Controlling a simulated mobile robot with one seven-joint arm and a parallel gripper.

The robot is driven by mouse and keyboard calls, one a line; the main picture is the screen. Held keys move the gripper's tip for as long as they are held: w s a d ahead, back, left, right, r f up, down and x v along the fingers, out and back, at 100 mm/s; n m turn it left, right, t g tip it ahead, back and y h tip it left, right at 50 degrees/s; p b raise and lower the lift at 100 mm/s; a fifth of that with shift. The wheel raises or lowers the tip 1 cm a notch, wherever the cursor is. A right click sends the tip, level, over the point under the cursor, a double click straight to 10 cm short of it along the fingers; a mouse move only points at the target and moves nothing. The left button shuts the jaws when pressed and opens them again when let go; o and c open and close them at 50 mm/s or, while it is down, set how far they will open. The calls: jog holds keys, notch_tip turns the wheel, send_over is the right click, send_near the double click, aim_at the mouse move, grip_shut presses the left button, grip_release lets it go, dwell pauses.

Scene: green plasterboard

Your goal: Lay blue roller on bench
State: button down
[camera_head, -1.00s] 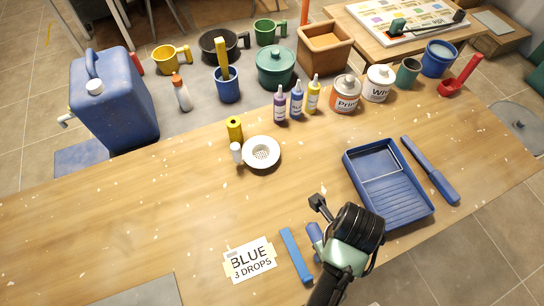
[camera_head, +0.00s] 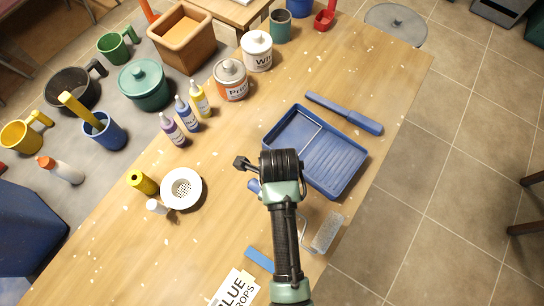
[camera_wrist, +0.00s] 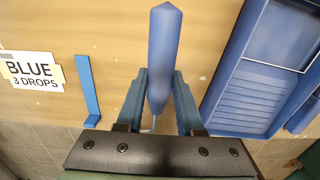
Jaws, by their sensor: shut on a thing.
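The blue roller has a blue handle (camera_head: 253,186) and a pale grey sleeve (camera_head: 327,232) on a wire frame. In the head view my arm hides its middle. The sleeve shows right of the arm, by the bench's front edge. My gripper (camera_wrist: 159,78) is shut on the handle, which points away between the fingers in the wrist view (camera_wrist: 163,45). The wooden bench (camera_head: 225,225) lies below. I cannot tell whether the roller touches it.
A blue strip (camera_head: 259,258) and a "BLUE 3 DROPS" card (camera_wrist: 30,70) lie left in the wrist view. A white strainer (camera_head: 181,189) stands left; bare wood lies between.

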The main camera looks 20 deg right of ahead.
jog(key=shift+w+f, duration=0.1)
jog(key=shift+f, duration=2.8)
jog(key=c, duration=0.5)
grip_release()
jog(key=shift+c, duration=0.2)
